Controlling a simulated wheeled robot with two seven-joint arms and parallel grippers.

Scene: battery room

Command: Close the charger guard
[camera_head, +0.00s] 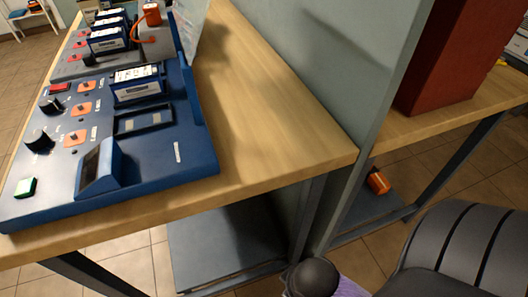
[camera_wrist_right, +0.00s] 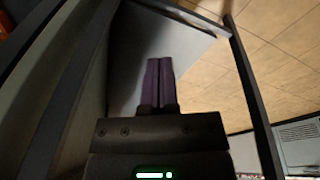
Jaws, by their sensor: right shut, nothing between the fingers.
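The charger (camera_head: 150,165) is a blue sloped panel on the wooden table, at the left of the head view. A pale, see-through panel (camera_head: 193,30), which looks like the charger guard, stands raised at its far right edge and is cut off by the top of the picture. The bays beneath are uncovered. My right gripper (camera_wrist_right: 159,82) shows in the right wrist view with its two purple fingers together and nothing between them. It is low, beside the table and well away from the guard. My left gripper is in neither view.
White-topped batteries (camera_head: 137,84) sit in some bays; one bay (camera_head: 144,121) nearer me is empty. Knobs and coloured buttons line the left side. A grey-green partition (camera_head: 300,60) rises right of the table (camera_head: 265,125). A red box (camera_head: 440,55) stands beyond it.

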